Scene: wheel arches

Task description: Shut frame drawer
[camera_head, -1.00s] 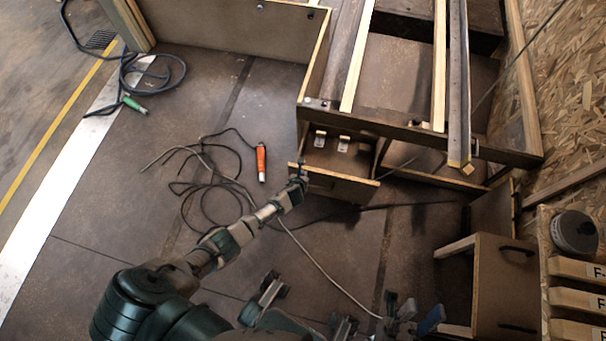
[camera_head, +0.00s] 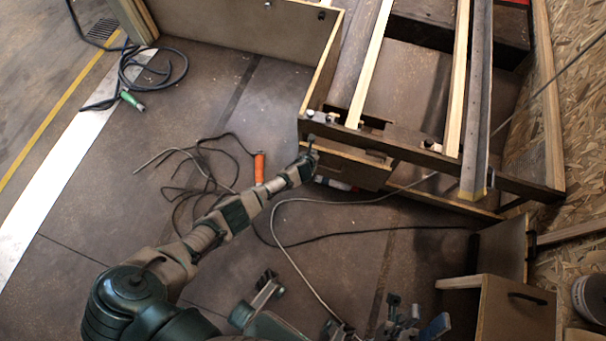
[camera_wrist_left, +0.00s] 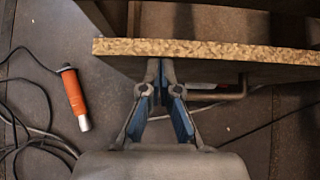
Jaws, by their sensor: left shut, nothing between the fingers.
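The frame drawer (camera_head: 345,168) is a brown wooden box under the near edge of the large wooden frame (camera_head: 400,148). Only a short part of it sticks out towards me. In the left wrist view its front has a raw chipboard top edge (camera_wrist_left: 220,52) and a bar handle (camera_wrist_left: 222,97). My left gripper (camera_head: 311,150) is shut and empty at the left part of the drawer front. In the left wrist view its fingertips (camera_wrist_left: 160,72) meet the front just below the top edge; contact is not certain. My right gripper (camera_head: 412,318) is low in the head view, away from the drawer, its jaws unclear.
An orange-handled tool (camera_head: 259,168) and loose cables (camera_head: 205,180) lie on the floor left of the drawer. A wooden cabinet (camera_head: 512,310) with a dark handle stands at lower right. The floor in front of the drawer is mostly clear.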

